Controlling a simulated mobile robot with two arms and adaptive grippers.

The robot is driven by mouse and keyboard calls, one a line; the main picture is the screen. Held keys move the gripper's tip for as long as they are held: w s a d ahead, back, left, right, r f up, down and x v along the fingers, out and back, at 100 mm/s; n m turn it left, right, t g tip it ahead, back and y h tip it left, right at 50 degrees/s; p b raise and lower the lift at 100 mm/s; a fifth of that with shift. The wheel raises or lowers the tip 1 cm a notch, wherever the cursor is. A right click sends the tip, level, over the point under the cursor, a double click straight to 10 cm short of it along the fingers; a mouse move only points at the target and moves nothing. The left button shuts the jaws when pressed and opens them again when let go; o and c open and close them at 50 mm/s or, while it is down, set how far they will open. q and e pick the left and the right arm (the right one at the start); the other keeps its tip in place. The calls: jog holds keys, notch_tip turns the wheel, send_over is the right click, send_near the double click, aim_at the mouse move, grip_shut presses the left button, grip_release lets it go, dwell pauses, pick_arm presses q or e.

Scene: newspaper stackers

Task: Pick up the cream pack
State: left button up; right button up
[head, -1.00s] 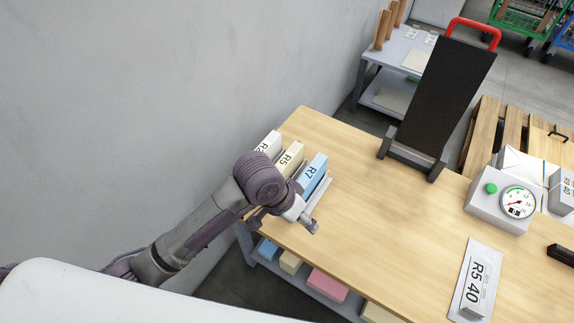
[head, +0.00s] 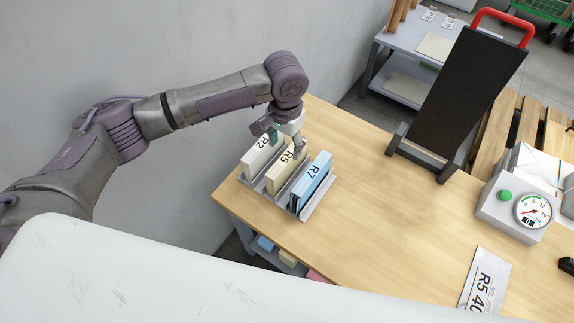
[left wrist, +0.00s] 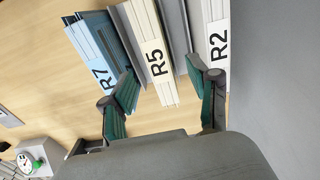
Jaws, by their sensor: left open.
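The cream pack (head: 286,171) carries the label R5 and stands upright in the middle of a grey rack (head: 317,199). It also shows in the left wrist view (left wrist: 153,50). A white pack (head: 262,155) labelled R2 stands on its left and a blue pack (head: 312,180) labelled R7 on its right. My left gripper (head: 285,142) is above the rack, at the far end of the cream pack. In the left wrist view its open green-padded fingers (left wrist: 165,95) lie either side of the cream pack, with nothing held between them. My right gripper is in neither view.
The wooden table (head: 370,230) is clear right of the rack. A black sloped stand (head: 455,95) with a red handle, a dial scale (head: 522,211) and a card reading R5 40 (head: 484,280) stand or lie further right. A grey wall (head: 180,60) is close on the left.

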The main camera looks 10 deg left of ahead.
aim_at(287, 164)
pick_arm(q)
notch_tip(287, 164, down, 9)
jog(key=shift+d, duration=0.15)
dwell(0.4)
jog(key=shift+c, duration=0.3)
grip_shut()
